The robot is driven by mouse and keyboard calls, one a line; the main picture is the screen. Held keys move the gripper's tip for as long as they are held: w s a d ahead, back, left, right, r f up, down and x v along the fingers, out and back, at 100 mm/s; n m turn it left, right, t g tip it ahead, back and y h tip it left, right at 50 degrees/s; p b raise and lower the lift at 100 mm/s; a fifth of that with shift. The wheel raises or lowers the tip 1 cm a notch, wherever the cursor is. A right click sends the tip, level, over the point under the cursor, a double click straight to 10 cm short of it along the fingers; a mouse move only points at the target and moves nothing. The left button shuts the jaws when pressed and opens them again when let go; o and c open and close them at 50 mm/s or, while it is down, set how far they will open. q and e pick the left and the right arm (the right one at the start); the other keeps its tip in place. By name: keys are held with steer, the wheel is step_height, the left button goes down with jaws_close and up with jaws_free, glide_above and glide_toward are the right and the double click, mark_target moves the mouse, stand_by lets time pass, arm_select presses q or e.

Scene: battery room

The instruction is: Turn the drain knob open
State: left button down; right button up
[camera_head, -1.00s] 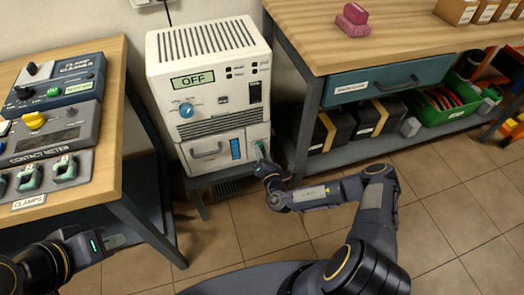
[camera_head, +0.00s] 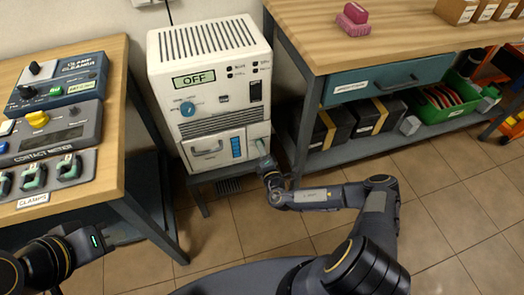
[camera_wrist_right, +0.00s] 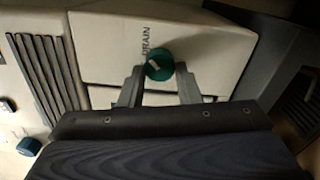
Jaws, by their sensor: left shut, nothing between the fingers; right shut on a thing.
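The drain knob (camera_wrist_right: 159,66) is a round green knob with a pale mark, beside the word DRAIN on the cream front of the unit (camera_head: 203,105). In the head view it is at the unit's lower right, mostly hidden by my gripper. My right gripper (camera_head: 265,162) reaches this lower right corner. In the right wrist view its two fingers stand at either side of the knob, shut on it. My left gripper (camera_head: 108,241) is shut and empty at the lower left, in front of the left bench and far from the unit.
The unit's display (camera_head: 194,79) reads OFF, above a blue dial (camera_head: 187,109). The left bench (camera_head: 112,105) holds a clamp cleaner, a contact meter and clamps. A wooden workbench (camera_head: 370,30) with a drawer and lower shelf stands close on the right. The tiled floor in front is clear.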

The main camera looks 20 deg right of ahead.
stand_by(0.3)
steer(key=o, duration=1)
steer(key=shift+s, duration=0.1)
steer(key=s+p, duration=0.1)
steer(key=s, duration=0.6)
steer(key=shift+s+d, duration=0.15)
steer(key=shift+s, duration=0.2)
